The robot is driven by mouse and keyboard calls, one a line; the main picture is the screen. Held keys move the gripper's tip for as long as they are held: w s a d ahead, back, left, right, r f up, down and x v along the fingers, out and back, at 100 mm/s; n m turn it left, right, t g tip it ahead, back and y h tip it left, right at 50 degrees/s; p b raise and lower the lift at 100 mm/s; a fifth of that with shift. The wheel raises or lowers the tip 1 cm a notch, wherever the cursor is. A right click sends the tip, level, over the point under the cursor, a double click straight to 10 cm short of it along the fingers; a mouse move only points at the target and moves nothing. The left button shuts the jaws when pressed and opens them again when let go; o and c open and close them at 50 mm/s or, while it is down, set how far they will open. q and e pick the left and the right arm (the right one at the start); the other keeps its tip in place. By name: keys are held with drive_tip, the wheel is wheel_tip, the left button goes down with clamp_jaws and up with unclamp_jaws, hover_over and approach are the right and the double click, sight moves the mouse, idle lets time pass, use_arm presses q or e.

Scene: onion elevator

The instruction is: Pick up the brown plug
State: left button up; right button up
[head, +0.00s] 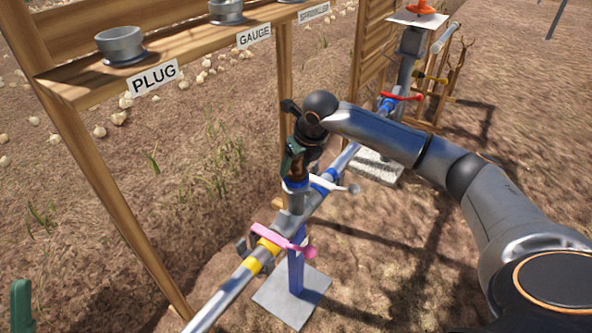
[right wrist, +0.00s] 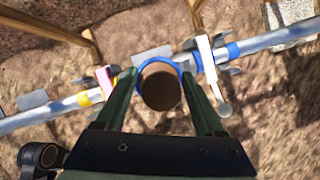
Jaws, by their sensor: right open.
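The brown plug (right wrist: 161,90) shows as a round brown top in the right wrist view, ringed by a blue collar (right wrist: 170,63). In the head view the plug (head: 300,172) stands upright in the blue-collared pipe fitting (head: 295,199), partly hidden by my gripper. My right gripper (head: 296,166) is open at the plug. In the right wrist view its two green fingers (right wrist: 160,78) stand on either side of the plug, with a gap visible. Of my left gripper, only a green piece (head: 20,305) shows at the lower left of the head view.
A pipe (head: 238,285) runs diagonally through the fitting, with a pink-handled valve (head: 280,241) and a white-handled lever (head: 335,186) close by. A wooden shelf (head: 190,43) labelled PLUG, GAUGE and SPRINKLER holds metal cups, including one (head: 121,43) above PLUG.

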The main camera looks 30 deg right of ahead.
clamp_jaws()
idle(0.6)
